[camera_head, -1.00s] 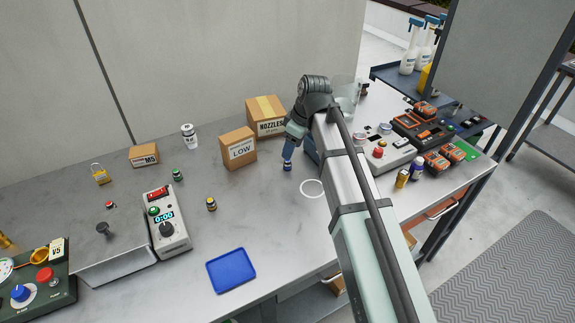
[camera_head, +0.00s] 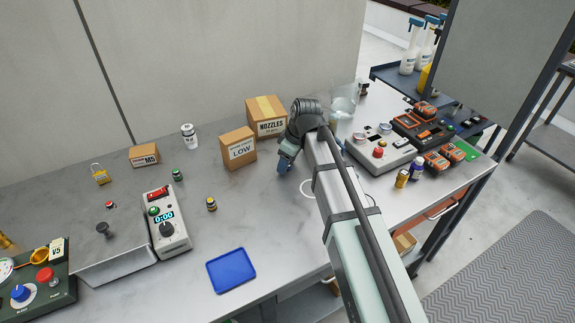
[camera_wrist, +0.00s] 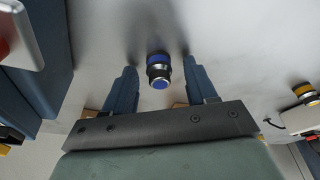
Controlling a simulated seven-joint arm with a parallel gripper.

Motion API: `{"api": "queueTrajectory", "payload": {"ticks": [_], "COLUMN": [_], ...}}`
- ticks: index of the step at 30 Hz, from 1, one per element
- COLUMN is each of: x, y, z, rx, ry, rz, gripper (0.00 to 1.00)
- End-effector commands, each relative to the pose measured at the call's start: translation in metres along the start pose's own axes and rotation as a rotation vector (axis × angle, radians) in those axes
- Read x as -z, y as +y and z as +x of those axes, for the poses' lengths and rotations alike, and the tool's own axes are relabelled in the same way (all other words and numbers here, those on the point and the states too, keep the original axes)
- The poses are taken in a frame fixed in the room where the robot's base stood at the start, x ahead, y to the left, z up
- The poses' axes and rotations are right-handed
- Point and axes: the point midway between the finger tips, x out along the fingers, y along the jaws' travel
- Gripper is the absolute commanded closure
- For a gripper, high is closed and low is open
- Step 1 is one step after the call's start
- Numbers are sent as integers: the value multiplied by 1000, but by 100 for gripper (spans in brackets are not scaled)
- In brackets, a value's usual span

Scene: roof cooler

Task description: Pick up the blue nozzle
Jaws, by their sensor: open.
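The blue nozzle (camera_wrist: 158,72) is a small dark and silver piece with blue bands. In the wrist view it stands on the grey bench between the two blue fingers of my gripper (camera_wrist: 161,68), with a visible gap on each side. The fingers are open and not touching it. In the head view my gripper (camera_head: 284,165) is low over the bench, to the right of the LOW box (camera_head: 239,148), and the nozzle is hidden behind it.
The NOZZLES box (camera_head: 267,117) stands just behind my gripper. A yellow-banded nozzle (camera_head: 211,204), a green-banded one (camera_head: 178,175) and a blue tray (camera_head: 231,270) are to the left. A white ring marking (camera_head: 365,190) lies partly under my arm. The bench before the tray is clear.

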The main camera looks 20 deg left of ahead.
Motion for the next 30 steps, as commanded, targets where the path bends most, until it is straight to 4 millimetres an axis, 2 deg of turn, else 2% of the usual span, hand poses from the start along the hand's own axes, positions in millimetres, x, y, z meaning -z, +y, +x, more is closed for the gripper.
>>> {"api": "queueTrajectory", "payload": {"ticks": [4,21,30], "x": [0,0,0], "y": [0,0,0], "z": [0,0,-2], "rx": [0,0,0], "ry": [0,0,0], "rz": [0,0,0], "gripper": [45,100,100]}}
